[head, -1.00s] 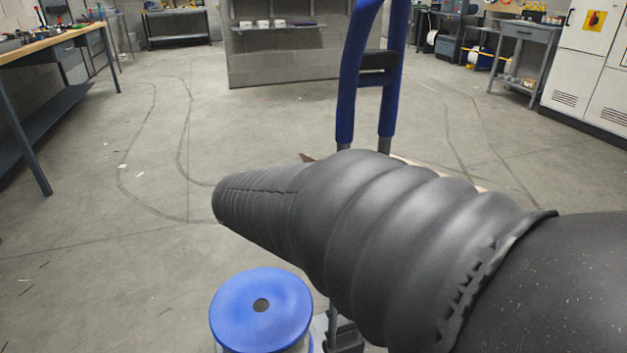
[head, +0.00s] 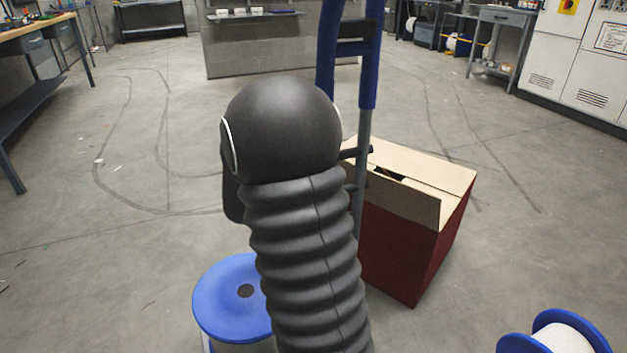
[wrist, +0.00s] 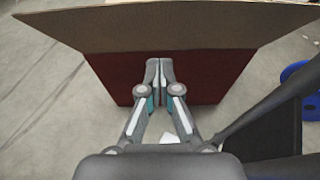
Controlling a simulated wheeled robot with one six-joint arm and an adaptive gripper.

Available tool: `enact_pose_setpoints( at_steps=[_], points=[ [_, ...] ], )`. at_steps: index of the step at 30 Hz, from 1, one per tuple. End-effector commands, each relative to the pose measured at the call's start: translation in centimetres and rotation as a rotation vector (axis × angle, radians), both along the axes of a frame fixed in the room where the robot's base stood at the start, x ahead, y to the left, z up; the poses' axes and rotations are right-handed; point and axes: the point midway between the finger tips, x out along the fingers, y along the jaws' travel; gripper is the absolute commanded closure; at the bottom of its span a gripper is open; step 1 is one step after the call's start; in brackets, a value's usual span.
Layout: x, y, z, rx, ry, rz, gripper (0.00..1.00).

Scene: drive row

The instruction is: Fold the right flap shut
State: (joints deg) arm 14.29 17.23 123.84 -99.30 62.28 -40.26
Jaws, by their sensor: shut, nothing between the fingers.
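A dark red box (head: 397,250) with tan cardboard flaps stands on the floor, right of centre in the head view. A broad tan flap (head: 430,172) lies across its far right top. A near flap (head: 408,203) stands out at a tilt, with a dark gap between them. In the wrist view, a tan flap (wrist: 170,30) spans the top, sticking out over the red box wall (wrist: 205,75). My gripper (wrist: 159,66) is shut and empty, its fingertips just below that flap's edge, before the wall. I cannot tell if they touch. My arm hides part of the box in the head view.
A blue spool (head: 232,295) stands left of my arm, and a white-and-blue spool (head: 560,335) lies at the lower right. A blue-and-grey upright frame (head: 365,100) rises beside the box. Open floor (head: 130,240) lies to the left.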

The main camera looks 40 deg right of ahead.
Motion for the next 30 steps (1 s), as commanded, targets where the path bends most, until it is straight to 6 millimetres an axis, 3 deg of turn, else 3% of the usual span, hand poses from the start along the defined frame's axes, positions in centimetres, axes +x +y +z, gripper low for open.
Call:
enact_pose_setpoints(
  at_steps=[13,15,21,30],
  points=[
    [1.3,-7.9,-2.4,0.002,-0.001,-0.005,1.0],
    [1.5,-8.8,-1.5,0.001,-0.005,-0.005,1.0],
    [1.8,-10.5,-0.5,0.002,-0.003,-0.004,1.0],
    [2.0,-11.0,-0.3,0.002,-0.002,-0.002,1.0]
  ],
)
